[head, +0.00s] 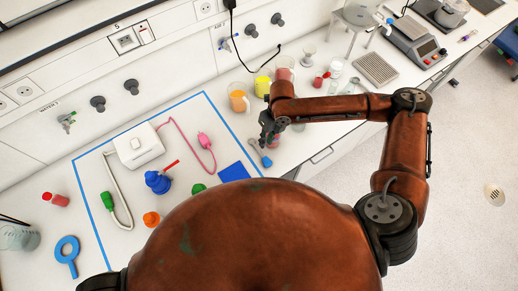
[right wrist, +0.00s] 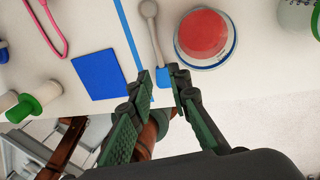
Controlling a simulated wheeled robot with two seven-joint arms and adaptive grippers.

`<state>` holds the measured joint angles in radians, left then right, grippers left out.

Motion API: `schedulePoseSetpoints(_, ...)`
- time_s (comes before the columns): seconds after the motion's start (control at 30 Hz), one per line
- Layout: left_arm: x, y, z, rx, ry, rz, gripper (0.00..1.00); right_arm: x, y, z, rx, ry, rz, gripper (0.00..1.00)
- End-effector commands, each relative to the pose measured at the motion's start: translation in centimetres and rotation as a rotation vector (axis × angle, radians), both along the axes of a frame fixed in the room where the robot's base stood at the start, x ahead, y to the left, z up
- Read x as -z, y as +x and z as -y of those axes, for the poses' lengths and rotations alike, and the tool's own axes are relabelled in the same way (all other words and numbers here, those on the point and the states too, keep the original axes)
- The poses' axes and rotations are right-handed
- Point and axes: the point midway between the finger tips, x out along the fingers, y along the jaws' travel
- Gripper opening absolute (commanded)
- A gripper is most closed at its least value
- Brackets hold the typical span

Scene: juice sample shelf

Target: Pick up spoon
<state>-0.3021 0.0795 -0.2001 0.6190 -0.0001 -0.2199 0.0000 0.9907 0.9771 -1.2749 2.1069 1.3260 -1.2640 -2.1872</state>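The spoon (right wrist: 152,30) has a grey metal bowl and stem and a blue handle end, and lies on the white bench. In the head view the spoon (head: 260,152) lies just outside the blue tape, near the front edge. My right gripper (right wrist: 160,76) is open, its two fingers on either side of the spoon's handle end. I cannot tell whether they touch it. In the head view my right gripper (head: 267,132) is beside the spoon, partly hidden by its own arm. My left gripper is not in view.
A cup of red juice (right wrist: 203,38) stands close right of the spoon. A blue square (right wrist: 98,75) lies to the left, inside the blue tape (right wrist: 128,40). Orange (head: 238,101) and yellow (head: 262,86) juice containers stand farther back. The bench's front edge is close to the gripper.

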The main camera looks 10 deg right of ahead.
Motion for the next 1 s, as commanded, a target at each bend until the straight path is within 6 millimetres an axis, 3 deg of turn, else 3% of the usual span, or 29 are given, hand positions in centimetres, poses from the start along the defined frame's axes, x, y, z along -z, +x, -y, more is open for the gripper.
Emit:
schedulePoseSetpoints(0.23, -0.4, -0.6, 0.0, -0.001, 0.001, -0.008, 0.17, 2.9, -0.2, -0.6, 0.002, 0.000, 0.001, 0.17)
schedulePoseSetpoints(0.37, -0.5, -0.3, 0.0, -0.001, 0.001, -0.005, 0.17, 3.8, -0.3, -0.7, 0.003, 0.001, 0.000, 0.17)
schedulePoseSetpoints(0.7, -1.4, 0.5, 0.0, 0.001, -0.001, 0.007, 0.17, 8.5, -0.6, -1.5, 0.005, 0.000, 0.001, 0.17)
schedulePoseSetpoints(1.0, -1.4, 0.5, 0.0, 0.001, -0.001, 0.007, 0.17, 9.0, -0.6, -1.6, 0.005, 0.001, 0.002, 0.17)
